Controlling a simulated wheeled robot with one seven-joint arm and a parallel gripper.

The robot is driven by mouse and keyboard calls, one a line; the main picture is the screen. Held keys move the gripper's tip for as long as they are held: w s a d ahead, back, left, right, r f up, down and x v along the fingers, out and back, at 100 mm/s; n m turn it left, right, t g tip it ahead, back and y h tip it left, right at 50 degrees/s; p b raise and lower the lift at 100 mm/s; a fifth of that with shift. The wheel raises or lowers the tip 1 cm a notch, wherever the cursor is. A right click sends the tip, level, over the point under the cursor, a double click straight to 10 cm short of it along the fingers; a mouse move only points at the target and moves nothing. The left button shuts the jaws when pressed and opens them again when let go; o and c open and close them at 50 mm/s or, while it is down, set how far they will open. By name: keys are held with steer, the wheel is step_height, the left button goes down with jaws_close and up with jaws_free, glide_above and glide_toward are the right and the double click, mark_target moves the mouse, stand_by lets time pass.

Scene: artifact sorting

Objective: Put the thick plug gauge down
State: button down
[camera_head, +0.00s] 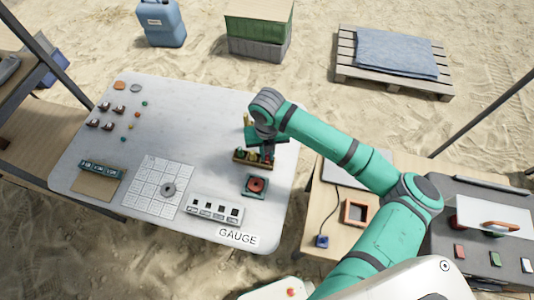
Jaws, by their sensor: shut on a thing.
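My gripper (265,146) is low over a small wooden rack (240,160) on the right side of the white table. Several coloured upright pieces, red, yellow and green, show in or just above the rack. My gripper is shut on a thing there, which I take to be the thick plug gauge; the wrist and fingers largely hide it. I cannot tell whether its lower end is in the rack or above it.
The white table (190,115) has a clear middle. Small jars and discs stand at left. A wooden side table (335,235) adjoins at right.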

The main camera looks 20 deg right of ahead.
steer(key=shift+f, duration=0.3)
steer(key=shift+f, duration=0.15)
steer(key=c, duration=1.8)
jaws_free()
steer(key=shift+o, duration=0.2)
step_height(320, 180, up, 12)
